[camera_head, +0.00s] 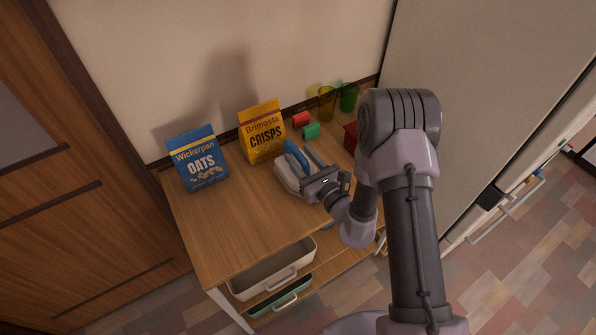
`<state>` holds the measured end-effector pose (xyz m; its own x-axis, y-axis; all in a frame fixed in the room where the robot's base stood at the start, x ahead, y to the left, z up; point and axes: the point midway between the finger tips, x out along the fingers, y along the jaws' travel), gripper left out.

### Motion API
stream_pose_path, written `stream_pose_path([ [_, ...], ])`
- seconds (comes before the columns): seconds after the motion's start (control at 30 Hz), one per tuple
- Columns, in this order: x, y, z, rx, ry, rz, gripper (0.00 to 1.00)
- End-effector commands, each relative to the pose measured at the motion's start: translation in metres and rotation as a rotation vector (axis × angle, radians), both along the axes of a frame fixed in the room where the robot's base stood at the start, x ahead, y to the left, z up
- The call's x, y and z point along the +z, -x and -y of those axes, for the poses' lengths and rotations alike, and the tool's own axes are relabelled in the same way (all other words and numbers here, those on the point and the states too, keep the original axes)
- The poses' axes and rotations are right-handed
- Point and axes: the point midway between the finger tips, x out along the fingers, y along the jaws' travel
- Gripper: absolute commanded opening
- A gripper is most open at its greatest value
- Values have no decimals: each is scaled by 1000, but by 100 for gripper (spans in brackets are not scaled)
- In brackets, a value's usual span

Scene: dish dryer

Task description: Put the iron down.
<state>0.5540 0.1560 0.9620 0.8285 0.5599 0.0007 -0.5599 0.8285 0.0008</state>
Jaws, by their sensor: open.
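The iron (295,158) shows a blue upper part and a pale grey body. It is on the wooden cabinet top, in front of the orange crisps bag. My gripper (305,172) is open right at the iron, on its right side. The gripper partly hides the iron. I cannot tell whether the fingers touch it.
A blue oats bag (197,158) and the orange crisps bag (262,132) stand at the back of the cabinet top (225,225). Red (300,119) and green (311,131) cups lie behind the iron. The front-left top is clear. An open drawer (272,270) sticks out below.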

Motion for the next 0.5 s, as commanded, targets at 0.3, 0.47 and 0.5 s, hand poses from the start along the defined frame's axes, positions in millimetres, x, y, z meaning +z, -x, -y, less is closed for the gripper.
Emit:
stream_pose_path([
  [0.3, 0, -14, -9, 0, 1, -1, 45],
  [0.47, 0, -14, -9, 0, 1, -1, 17],
  [0.5, 0, -14, -9, 0, 1, -1, 9],
])
